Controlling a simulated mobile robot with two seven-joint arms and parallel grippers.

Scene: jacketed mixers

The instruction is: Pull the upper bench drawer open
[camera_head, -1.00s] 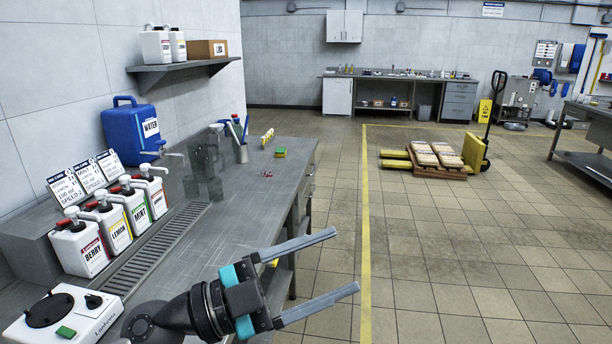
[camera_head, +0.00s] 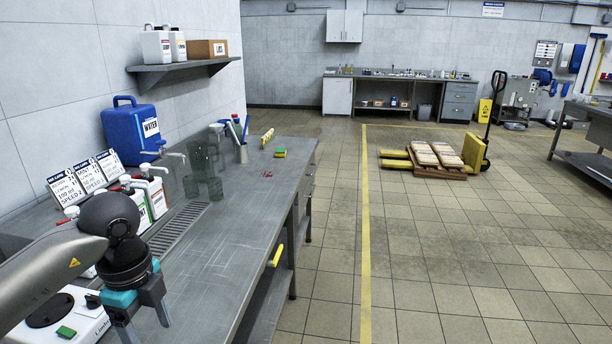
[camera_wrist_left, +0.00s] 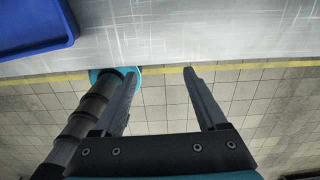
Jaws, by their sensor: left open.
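The grey bench (camera_head: 235,250) runs away from me on the left. A yellow handle (camera_head: 276,255) sticks out from its front side, just below the top. The drawer front behind it is hidden by the steep angle, so I cannot tell how far the drawer is out. My left gripper (camera_head: 147,330) is over the near part of the bench, left of the handle and apart from it, its fingers pointing down. In the left wrist view my left gripper (camera_wrist_left: 160,73) is open, with nothing between the fingers. My right gripper is not in view.
Labelled bottles (camera_head: 152,190) and a blue water container (camera_head: 132,135) stand along the wall. A blue tray (camera_wrist_left: 35,25) shows in the left wrist view.

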